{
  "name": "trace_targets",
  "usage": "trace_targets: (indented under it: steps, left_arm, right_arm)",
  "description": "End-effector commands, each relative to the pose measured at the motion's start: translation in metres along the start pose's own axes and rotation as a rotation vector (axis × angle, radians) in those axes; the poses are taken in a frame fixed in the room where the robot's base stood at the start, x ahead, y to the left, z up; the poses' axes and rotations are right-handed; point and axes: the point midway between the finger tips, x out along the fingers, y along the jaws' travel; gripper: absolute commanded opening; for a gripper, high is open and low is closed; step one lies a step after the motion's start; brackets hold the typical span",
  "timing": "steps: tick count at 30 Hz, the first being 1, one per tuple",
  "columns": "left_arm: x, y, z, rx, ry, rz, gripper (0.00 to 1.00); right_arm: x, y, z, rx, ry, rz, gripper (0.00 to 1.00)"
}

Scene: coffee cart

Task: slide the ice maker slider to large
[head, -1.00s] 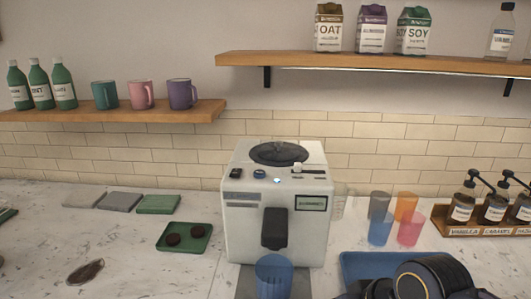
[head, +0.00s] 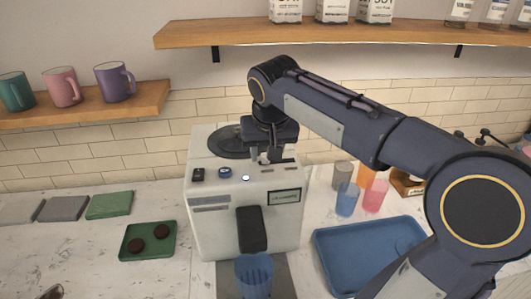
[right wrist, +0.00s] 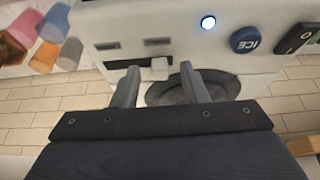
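The white ice maker (head: 204,230) stands on the counter, with a blue cup (head: 254,278) under its dark spout (head: 252,229). Its slider is a small white knob (right wrist: 160,68) in a dark slot (right wrist: 122,65) on the top panel. In the right wrist view the knob sits toward the right end of the slot. My right gripper (head: 265,156) is over the slider area, fingers pointing down. In the right wrist view its fingers (right wrist: 160,72) are open, one on each side of the knob, with gaps visible. My left gripper is not in view.
The ice maker's top also has a blue ICE button (right wrist: 245,41), a black switch (right wrist: 298,38) and a lit round button (right wrist: 208,22). A blue tray (head: 325,258) and coloured cups (head: 346,200) stand to its right, a green tray (head: 135,253) to its left. A shelf (head: 330,36) is above.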

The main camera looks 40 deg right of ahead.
Motion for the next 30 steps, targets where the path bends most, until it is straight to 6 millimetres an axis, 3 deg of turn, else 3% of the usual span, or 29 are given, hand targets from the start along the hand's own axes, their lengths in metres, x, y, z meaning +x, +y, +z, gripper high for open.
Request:
trace_targets:
  steps: [5, 13, 22, 30]
  left_arm:
    - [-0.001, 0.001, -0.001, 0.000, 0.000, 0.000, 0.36]
    - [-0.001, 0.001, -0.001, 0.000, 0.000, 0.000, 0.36]
    - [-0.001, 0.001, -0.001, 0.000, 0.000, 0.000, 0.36]
    - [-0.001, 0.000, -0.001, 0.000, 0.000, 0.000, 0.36]
  right_arm:
    - [0.014, 0.001, 0.000, 0.000, -0.001, 0.001, 0.40]
    - [0.016, 0.000, 0.000, 0.000, 0.000, 0.000, 0.40]
    - [0.016, 0.000, 0.000, 0.000, 0.001, -0.001, 0.02]
    - [0.016, 0.002, 0.000, 0.001, 0.001, 0.000, 0.00]
